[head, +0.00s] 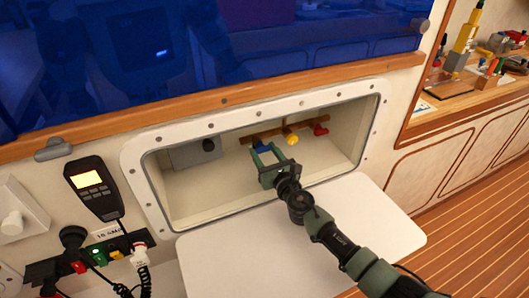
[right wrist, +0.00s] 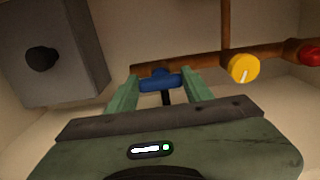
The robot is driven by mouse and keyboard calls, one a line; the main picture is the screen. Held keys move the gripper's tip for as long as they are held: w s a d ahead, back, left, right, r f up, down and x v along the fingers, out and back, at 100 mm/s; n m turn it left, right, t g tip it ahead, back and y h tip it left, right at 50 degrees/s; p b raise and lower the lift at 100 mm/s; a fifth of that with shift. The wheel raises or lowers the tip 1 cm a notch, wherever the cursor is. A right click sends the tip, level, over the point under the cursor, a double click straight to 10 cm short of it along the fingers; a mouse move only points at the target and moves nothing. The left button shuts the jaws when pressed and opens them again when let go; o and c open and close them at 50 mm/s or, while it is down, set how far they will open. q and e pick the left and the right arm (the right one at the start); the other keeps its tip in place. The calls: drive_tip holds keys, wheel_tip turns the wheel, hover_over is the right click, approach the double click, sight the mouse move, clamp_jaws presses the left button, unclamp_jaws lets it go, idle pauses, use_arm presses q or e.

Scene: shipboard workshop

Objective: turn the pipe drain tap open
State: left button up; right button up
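A copper-brown pipe (head: 262,135) runs along the back of an open wall recess and carries a blue tap (head: 264,145), a yellow tap (head: 290,139) and a red tap (head: 320,130). Which one is the drain tap is not marked. My right gripper (head: 266,152) reaches into the recess at the blue tap. In the right wrist view the blue tap's crosswise handle (right wrist: 160,81) lies between the two green fingertips (right wrist: 160,76). The fingers are apart, near the handle's ends; firm contact cannot be made out. My left gripper is not in view.
A grey box with a black knob (right wrist: 42,60) is on the left inside the recess. The white recess frame (head: 135,160) surrounds the arm's way in. A white panel (head: 235,260) lies below the opening. A handset (head: 93,188) and sockets are at the left.

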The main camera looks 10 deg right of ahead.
drive_tip(key=c, duration=0.5)
drive_tip(key=m+b, duration=0.1)
drive_tip(key=m, duration=0.6)
drive_tip(key=shift+d+m+b, duration=0.1)
drive_tip(key=shift+m+b, duration=0.2)
drive_tip(key=shift+b, duration=0.1)
drive_tip(key=m, duration=0.5)
drive_tip(key=shift+f, duration=0.15)
drive_tip(key=m, duration=0.4)
drive_tip(key=shift+d+m, duration=0.1)
drive_tip(key=shift+m, duration=0.5)
drive_tip(key=shift+f, duration=0.1)
